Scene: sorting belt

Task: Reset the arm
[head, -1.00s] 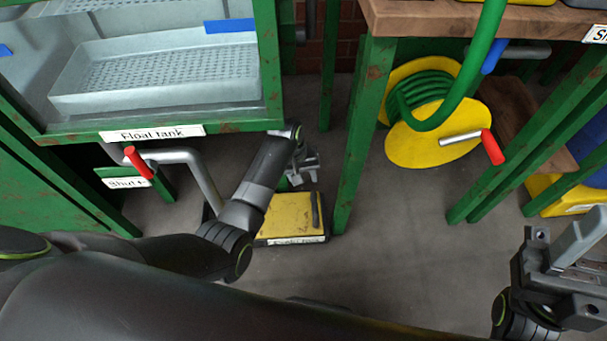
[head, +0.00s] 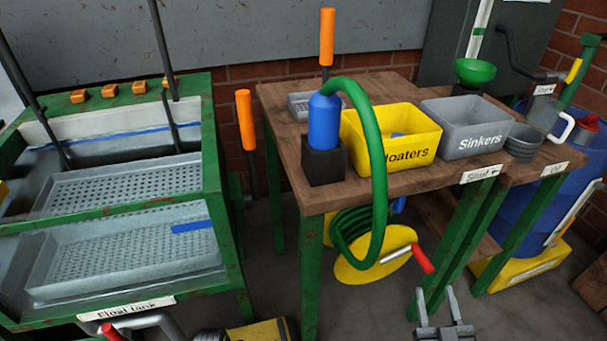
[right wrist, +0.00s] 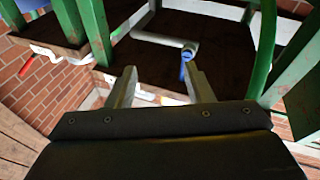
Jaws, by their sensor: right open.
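My right gripper (head: 445,308) shows at the bottom right of the head view, its two fingers pointing up and spread apart. It is in front of the table's green legs, below the tabletop. In the right wrist view the same gripper (right wrist: 160,88) is open, with nothing held between its fingers. My left gripper is not visible in the head view.
A wooden table (head: 285,120) carries a yellow Floaters bin (head: 365,150), a grey Sinkers bin (head: 465,115) and a blue bottle (head: 324,122) with a green hose (head: 378,190). The green-framed Float tank (head: 222,230) stands left. A yellow hose reel (head: 360,268) is under the table.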

